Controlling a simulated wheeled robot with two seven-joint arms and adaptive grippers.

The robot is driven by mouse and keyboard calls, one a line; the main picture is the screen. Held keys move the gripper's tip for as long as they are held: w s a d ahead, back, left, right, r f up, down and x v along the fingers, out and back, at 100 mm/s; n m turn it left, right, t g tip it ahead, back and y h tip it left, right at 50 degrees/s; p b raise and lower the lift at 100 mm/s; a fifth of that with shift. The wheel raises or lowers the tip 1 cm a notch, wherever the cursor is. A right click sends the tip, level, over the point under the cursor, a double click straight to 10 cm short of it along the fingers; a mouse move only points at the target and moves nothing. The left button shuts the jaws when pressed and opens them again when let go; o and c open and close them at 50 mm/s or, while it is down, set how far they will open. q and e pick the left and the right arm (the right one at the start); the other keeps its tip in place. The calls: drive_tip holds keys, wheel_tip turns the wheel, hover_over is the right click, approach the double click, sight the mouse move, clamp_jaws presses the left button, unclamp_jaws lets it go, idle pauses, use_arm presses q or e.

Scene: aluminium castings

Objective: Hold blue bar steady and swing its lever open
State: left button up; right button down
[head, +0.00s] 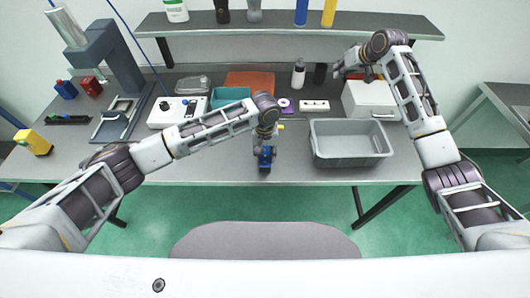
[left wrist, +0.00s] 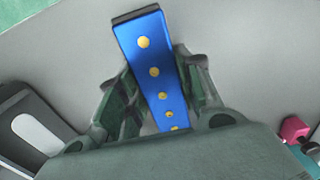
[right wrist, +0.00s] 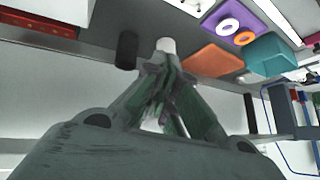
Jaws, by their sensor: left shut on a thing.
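The blue bar (head: 265,156) is at the table's front edge, below my left gripper (head: 266,142). In the left wrist view the blue bar (left wrist: 145,45) has a row of yellow round spots on its face and a dark end. My left gripper (left wrist: 154,90) has a finger on each side of the bar and is shut on it. I cannot make out the lever in any view; the gripper hides part of the bar. My right gripper (head: 344,72) is far from the bar, at the back right above the table. In the right wrist view its fingertips (right wrist: 163,68) meet with nothing visible between them.
A grey bin (head: 350,160) stands right of the bar. A white box (head: 371,98) is near my right gripper. A shelf (head: 290,28) runs above the back.

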drive_tip(key=s+a+f+n+g, duration=0.1)
drive_tip(key=s+a+n+g, duration=0.1)
drive_tip(key=s+a, duration=0.3)
drive_tip(key=s+a+f+n+g+h, duration=0.1)
drive_tip(key=s+a+n, duration=0.3)
drive_tip(key=a, duration=0.5)
drive_tip(key=s+a+f+n+g, duration=0.1)
drive_tip(key=s+a+n+g, duration=0.1)
drive_tip(key=s+a, duration=0.6)
drive_tip(key=shift+s+f+n+g+h, duration=0.3)
drive_tip(key=shift+f+n+g, duration=0.1)
drive_tip(key=shift+n, duration=0.4)
drive_tip(key=shift+f, duration=0.2)
drive_tip(key=d+x, duration=0.1)
drive_tip(key=x, duration=0.5)
drive_tip(key=shift+s+f, duration=0.15)
drive_tip(key=shift+s, duration=0.1)
drive_tip(key=shift+f, duration=0.1)
